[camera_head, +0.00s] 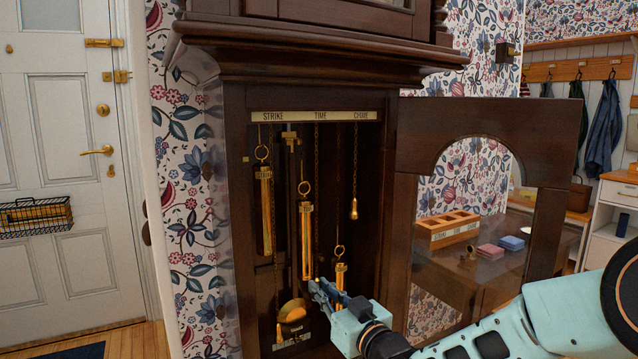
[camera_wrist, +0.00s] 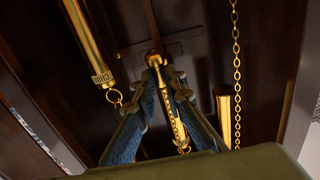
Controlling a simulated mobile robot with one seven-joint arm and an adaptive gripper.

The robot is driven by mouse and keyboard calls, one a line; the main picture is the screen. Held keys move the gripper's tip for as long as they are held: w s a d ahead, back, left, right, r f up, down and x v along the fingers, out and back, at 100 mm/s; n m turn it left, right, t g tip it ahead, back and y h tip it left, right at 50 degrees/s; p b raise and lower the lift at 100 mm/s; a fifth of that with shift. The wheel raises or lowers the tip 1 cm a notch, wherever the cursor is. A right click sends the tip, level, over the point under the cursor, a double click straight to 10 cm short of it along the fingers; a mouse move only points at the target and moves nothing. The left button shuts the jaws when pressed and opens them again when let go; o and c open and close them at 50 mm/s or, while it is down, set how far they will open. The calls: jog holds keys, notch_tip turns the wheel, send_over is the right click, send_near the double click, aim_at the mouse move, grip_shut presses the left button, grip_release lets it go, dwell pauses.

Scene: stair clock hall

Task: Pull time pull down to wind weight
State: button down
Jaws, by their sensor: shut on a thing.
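The tall clock's case (camera_head: 236,200) is open, with a strip (camera_head: 320,116) reading STRIKE, TIME and CHIME. A thin chain (camera_head: 317,190) under TIME runs down to my gripper (camera_head: 318,290), low in the case. In the wrist view my gripper (camera_wrist: 160,80) is shut on a gold time pull (camera_wrist: 155,60), whose rounded end shows between the fingers. The middle brass weight (camera_head: 306,240) hangs just left of that chain. The right weight (camera_head: 340,277) hangs lower, partly behind my gripper; its CHIME-marked body (camera_wrist: 88,42) shows in the wrist view. The left weight (camera_head: 265,215) hangs highest.
The chime pull (camera_head: 354,209) hangs free at right. The pendulum bob (camera_head: 292,311) is low and left of my gripper. The open glazed door (camera_head: 400,190) stands right of the case, near my arm. A wooden tray (camera_head: 450,232) shows through its glass.

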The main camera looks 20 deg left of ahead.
notch_tip(320, 180, down, 10)
jog(key=shift+r, duration=0.15)
jog(key=c, duration=2)
grip_release()
jog(key=shift+r, duration=0.1)
jog(key=shift+o, duration=0.6)
jog(key=shift+r, duration=0.1)
jog(key=v, duration=1.2)
jog(key=shift+r, duration=0.1)
